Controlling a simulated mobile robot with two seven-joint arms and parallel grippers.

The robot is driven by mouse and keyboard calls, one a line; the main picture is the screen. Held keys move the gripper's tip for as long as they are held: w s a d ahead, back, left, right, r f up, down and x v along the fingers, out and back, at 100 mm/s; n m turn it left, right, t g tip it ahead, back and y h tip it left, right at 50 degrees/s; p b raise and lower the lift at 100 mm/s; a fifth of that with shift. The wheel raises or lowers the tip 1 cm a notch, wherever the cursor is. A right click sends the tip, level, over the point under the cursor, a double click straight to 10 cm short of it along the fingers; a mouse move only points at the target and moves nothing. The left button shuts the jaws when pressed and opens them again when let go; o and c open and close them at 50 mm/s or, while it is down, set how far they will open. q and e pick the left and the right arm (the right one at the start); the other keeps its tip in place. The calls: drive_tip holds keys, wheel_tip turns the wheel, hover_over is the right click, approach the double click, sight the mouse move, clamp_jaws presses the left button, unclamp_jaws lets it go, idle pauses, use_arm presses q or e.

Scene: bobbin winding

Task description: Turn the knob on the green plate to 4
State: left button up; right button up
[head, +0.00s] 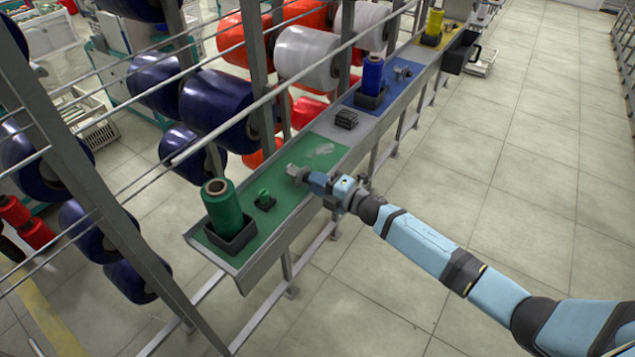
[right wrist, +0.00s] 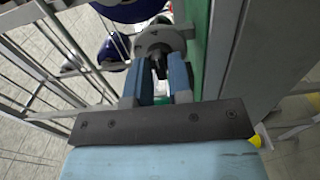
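The green plate (head: 285,225) lies on the long rail in the head view, with a faint pale patch (head: 320,150) on it. A small green piece on a dark square base (head: 264,201) stands beside the bobbin end. My right gripper (head: 306,175) is low over the plate's middle, with a grey piece (head: 293,170) at its tips. In the right wrist view, my right gripper's blue fingers (right wrist: 159,82) stand apart, reaching toward a grey rounded part (right wrist: 162,40). Whether they grip it, or whether it is the knob, I cannot tell. No knob number is readable. My left gripper is out of view.
A green bobbin (head: 223,210) stands in a dark holder (head: 232,238) at the plate's near end. A dark block (head: 346,119) and a blue bobbin (head: 372,75) stand farther along the rail. Metal bars (head: 256,60) and large spools line the left. The right floor is clear.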

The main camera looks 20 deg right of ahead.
drive_tip(key=shift+o, duration=1.1)
drive_tip(key=b+v, duration=0.2)
drive_tip(key=v, duration=1.1)
drive_tip(key=shift+s+d+b, duration=0.25)
drive_tip(key=shift+s+b, duration=0.05)
